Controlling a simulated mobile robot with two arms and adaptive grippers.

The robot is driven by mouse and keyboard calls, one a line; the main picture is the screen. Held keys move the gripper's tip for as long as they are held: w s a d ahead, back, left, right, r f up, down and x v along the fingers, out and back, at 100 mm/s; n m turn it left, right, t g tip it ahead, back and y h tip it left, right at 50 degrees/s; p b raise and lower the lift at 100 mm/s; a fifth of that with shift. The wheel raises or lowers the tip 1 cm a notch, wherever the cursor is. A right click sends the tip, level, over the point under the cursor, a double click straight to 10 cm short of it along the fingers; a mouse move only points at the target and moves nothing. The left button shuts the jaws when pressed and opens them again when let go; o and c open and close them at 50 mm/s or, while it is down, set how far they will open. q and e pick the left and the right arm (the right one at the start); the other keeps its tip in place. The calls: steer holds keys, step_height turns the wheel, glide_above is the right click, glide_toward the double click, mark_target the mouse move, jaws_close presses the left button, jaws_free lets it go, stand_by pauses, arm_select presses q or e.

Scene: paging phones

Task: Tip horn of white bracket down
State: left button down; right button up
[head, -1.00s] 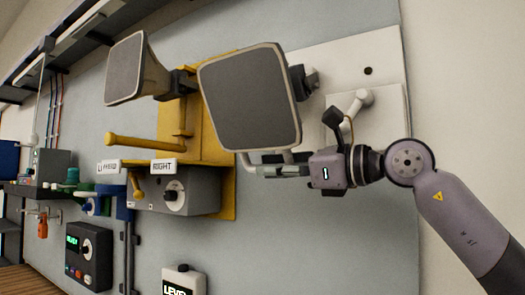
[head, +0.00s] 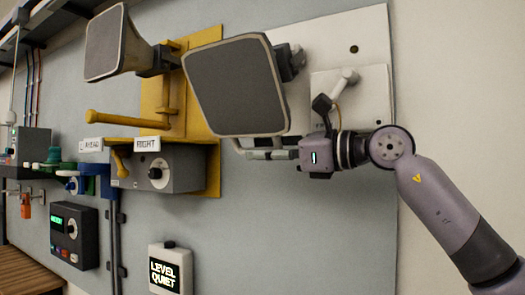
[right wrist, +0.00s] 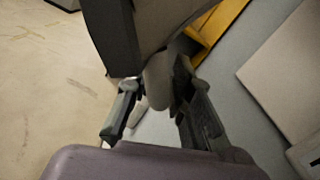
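The white bracket's plate (head: 375,35) is on the wall at the upper right. Its horn (head: 235,85) has a big grey square mouth facing me, and a pale bar (head: 240,146) shows below the mouth. My right gripper (head: 268,154) is at this bar, under the horn's lower edge. In the right wrist view, my right gripper's fingers (right wrist: 163,92) stand apart, one on either side of a pale rounded bar end (right wrist: 158,82) under the dark horn (right wrist: 125,35). Contact with the bar is not clear. My left gripper is out of view.
A yellow bracket (head: 210,60) with a second horn (head: 103,48) and a yellow handle stands left. Below it is a grey box (head: 185,172) with a knob and a "RIGHT" label (head: 147,144). A white box (head: 170,268) reads "LEVEL QUIET". Wall at lower right is clear.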

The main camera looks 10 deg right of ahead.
steer(key=shift+o, duration=0.8)
steer(key=shift+w+d+f, duration=0.1)
steer(key=shift+w+d, duration=0.05)
steer(key=shift+w, duration=0.1)
steer(key=shift+s, duration=0.15)
steer(key=shift+s+d, duration=0.2)
steer(key=shift+d, duration=0.05)
steer(key=v, duration=1.1)
steer(key=shift+d, duration=0.2)
